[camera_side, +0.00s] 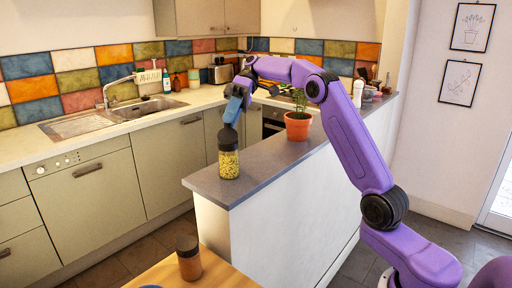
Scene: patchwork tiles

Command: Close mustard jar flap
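A clear jar with yellow contents (229,166) and a dark lid (228,142) stands upright near the left end of the grey counter. It looks like the mustard jar. Whether a flap on its lid is up or down is too small to tell. My gripper (231,121) points down right at the top of the lid, touching it or just above it. Its fingers are too small and edge-on to show whether they are open or shut. Nothing is visibly held.
A potted plant (298,125) stands on the grey counter (262,163), right of the jar. A brown jar with a dark lid (188,258) stands on the wooden table (215,272) in front. Bottles and containers crowd the counter's far end. The counter around the jar is clear.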

